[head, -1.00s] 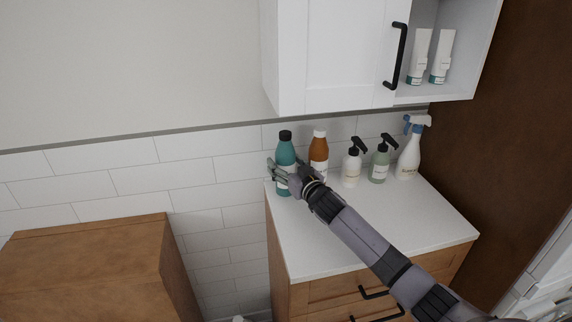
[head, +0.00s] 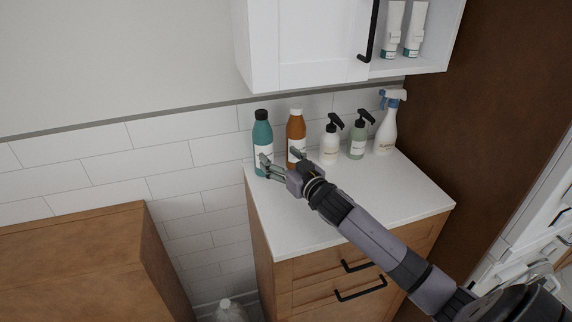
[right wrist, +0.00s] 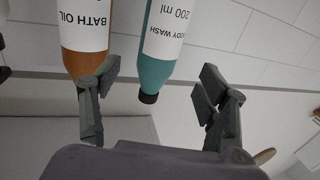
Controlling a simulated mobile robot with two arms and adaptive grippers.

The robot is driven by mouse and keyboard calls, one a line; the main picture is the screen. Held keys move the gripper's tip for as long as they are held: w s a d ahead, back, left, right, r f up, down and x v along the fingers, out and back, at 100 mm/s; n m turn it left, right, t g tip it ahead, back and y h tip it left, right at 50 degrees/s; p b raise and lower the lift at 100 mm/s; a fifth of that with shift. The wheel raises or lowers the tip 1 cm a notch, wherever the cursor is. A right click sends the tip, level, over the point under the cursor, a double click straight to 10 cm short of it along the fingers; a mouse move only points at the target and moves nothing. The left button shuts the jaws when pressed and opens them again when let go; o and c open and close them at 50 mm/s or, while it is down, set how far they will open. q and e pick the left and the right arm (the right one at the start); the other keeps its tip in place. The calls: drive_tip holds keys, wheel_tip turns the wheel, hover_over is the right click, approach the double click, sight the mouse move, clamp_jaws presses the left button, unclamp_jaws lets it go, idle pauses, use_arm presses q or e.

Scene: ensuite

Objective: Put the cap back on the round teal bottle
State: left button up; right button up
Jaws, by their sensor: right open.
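The round teal bottle (head: 263,145) stands upright at the left back of the white countertop, with a black cap (head: 262,115) seated on its top. In the right wrist view the teal bottle (right wrist: 163,60) appears upside down, its black cap (right wrist: 148,97) at the lower end. My right gripper (head: 280,158) is open and empty, in front of and slightly right of the teal bottle. In the right wrist view its fingers (right wrist: 160,88) are spread wide, with the bottle showing between them. My left gripper is not in view.
An amber bottle (head: 296,130) with a white cap stands close right of the teal one. A white pump bottle (head: 331,147), a green pump bottle (head: 357,145) and a spray bottle (head: 385,132) stand farther right. A wall cabinet (head: 310,45) hangs above. The front countertop (head: 400,195) is clear.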

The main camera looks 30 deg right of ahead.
drive_tip(key=shift+s, duration=1.35)
